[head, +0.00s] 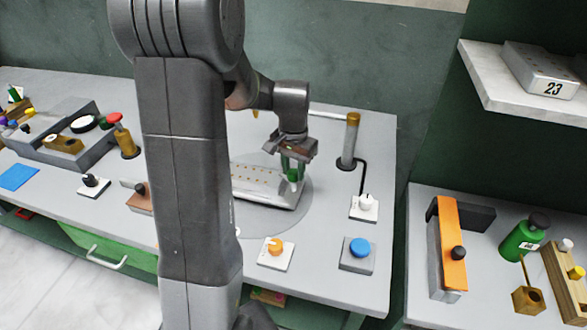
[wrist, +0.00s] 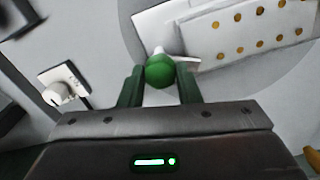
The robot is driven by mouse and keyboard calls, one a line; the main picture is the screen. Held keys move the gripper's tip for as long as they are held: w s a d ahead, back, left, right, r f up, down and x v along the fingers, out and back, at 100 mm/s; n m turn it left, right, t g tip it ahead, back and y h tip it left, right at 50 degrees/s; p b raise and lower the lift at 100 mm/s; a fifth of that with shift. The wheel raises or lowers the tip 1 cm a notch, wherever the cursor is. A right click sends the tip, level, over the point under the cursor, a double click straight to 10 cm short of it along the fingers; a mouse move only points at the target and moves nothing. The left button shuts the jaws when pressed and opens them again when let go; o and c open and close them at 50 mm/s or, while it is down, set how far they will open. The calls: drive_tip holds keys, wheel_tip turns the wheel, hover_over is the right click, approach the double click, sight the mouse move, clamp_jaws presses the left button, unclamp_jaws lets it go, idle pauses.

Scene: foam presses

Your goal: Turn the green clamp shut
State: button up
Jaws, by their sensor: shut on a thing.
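The green clamp shows as a round green knob (head: 293,176) at the right end of a pale metal plate (head: 262,190) with several small copper-coloured dots. In the wrist view the knob (wrist: 160,71) sits between the fingertips, with a small white part beyond it. My gripper (head: 291,168) reaches down from above, its fingers on both sides of the knob and shut on it. The clamp's lower part is mostly hidden by the knob and fingers, and I cannot tell how far it is turned.
The plate lies on a round grey disc (head: 296,212). To the right are a white knob on a square base (head: 365,205) and a brass-topped post (head: 350,140). An orange knob (head: 275,247) and a blue button (head: 359,248) stand in front. My arm hides part of the table's middle.

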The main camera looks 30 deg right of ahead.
sight(294, 171)
drive_tip(key=n, duration=0.5)
drive_tip(key=shift+n, duration=0.3)
idle(0.4)
drive_tip(key=o, duration=1)
wheel_tip(294, 171, up, 14)
drive_tip(key=shift+f+b, duration=0.1)
drive_tip(key=shift+b, duration=0.3)
